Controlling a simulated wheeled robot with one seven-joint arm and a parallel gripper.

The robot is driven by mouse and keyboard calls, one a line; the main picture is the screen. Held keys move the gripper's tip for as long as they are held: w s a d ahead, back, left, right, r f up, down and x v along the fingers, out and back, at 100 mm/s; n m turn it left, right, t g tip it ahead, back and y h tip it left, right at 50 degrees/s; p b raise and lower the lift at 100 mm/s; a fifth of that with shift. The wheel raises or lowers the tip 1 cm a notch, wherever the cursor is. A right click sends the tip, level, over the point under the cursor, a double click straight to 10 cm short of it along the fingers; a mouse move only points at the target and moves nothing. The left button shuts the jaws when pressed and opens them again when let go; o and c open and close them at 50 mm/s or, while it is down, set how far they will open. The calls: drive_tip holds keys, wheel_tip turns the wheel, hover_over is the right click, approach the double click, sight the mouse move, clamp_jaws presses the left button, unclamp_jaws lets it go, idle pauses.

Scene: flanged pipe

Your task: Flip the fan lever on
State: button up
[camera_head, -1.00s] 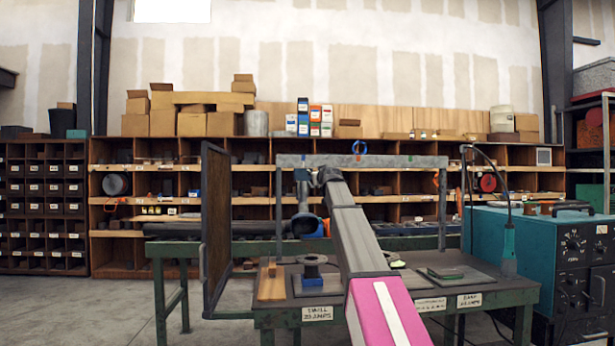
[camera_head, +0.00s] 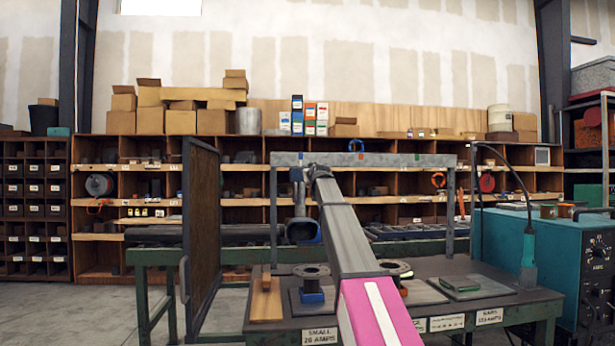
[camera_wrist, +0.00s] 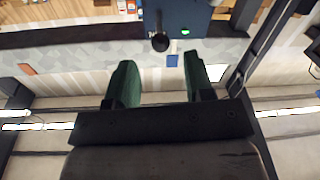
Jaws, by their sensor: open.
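In the wrist view, a dark blue panel (camera_wrist: 185,14) is at the top middle. A black round-ended knob or lever (camera_wrist: 160,42) stands out at its lower left, with small white marking beside it. A small green light (camera_wrist: 185,31) shows to the right of the lever. My gripper (camera_wrist: 157,57) has two dark green fingers, spread open with nothing between them. The lever lies just above the gap between the fingertips in the picture; I cannot tell whether they touch.
The workbench (camera_head: 460,310) holds a flanged pipe piece (camera_head: 312,278), a second flange (camera_head: 397,268) and flat plates. A grey frame (camera_head: 400,160) spans it. A dark upright screen (camera_head: 201,240) stands left, a teal machine (camera_head: 550,250) right. Shelves line the back.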

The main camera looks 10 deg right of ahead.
drive_tip(key=w, duration=0.7)
drive_tip(key=shift+w+a, duration=0.2)
clamp_jaws()
